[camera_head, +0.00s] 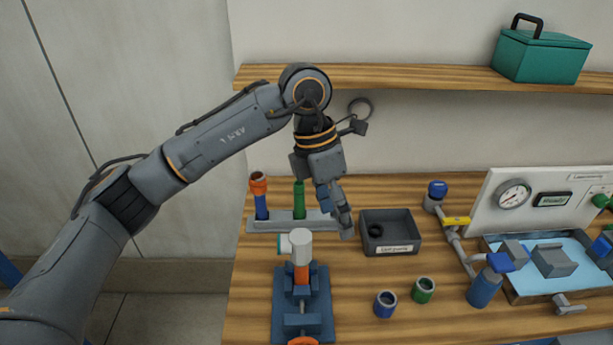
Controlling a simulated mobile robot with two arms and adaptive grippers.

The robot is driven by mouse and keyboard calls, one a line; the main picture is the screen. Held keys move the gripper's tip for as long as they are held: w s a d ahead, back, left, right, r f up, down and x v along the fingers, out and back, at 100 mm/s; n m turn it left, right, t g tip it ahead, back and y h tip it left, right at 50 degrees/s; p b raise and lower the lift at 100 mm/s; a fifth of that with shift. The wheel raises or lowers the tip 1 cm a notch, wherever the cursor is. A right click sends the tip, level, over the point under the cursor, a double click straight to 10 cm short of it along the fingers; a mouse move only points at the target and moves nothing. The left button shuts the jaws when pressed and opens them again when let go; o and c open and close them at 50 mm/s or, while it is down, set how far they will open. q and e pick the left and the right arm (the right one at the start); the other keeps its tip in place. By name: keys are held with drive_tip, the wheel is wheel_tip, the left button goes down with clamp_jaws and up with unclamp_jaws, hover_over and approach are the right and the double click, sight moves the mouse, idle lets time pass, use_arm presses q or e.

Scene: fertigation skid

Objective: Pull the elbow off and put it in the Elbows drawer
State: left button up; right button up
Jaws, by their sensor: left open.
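A pale grey elbow (301,250) with a teal-rimmed side opening facing left sits on top of an upright orange pipe (301,273). A blue vise (302,308) holds that pipe on the wooden bench. My left gripper (337,214) points downward, above and to the right of the elbow, apart from it. It is open with nothing seen between its fingers. No drawer marked Elbows shows in this view. My right gripper is not in view.
A dark bin (391,248) with a ring inside stands right of the gripper. A rack (280,226) holds an orange-topped blue pipe and a green one behind the vise. Blue (385,304) and green (423,290) couplings stand right of the vise. Valves and a gauge panel (545,200) fill the right.

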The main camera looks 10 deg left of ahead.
sight(303, 235)
use_arm(q)
drive_tip(key=w+a+r+n+y, duration=0.1)
drive_tip(key=w+a+r+y, duration=0.15)
drive_tip(key=a, duration=0.35)
drive_tip(key=shift+t, duration=0.4)
drive_tip(key=f+p, duration=0.1)
drive_tip(key=f, duration=0.5)
drive_tip(key=f+p, duration=0.2)
drive_tip(key=f, duration=0.4)
drive_tip(key=shift+s+a+f, duration=0.1)
drive_tip(key=shift+s+f, duration=0.1)
drive_tip(key=shift+f, duration=0.65)
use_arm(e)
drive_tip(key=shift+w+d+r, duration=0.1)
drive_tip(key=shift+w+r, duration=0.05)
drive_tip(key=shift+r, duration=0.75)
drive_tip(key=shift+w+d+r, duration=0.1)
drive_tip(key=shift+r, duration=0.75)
use_arm(q)
clamp_jaws()
drive_tip(key=shift+w+r+p, duration=0.1)
drive_tip(key=shift+r+p, duration=0.1)
drive_tip(key=shift+p, duration=0.1)
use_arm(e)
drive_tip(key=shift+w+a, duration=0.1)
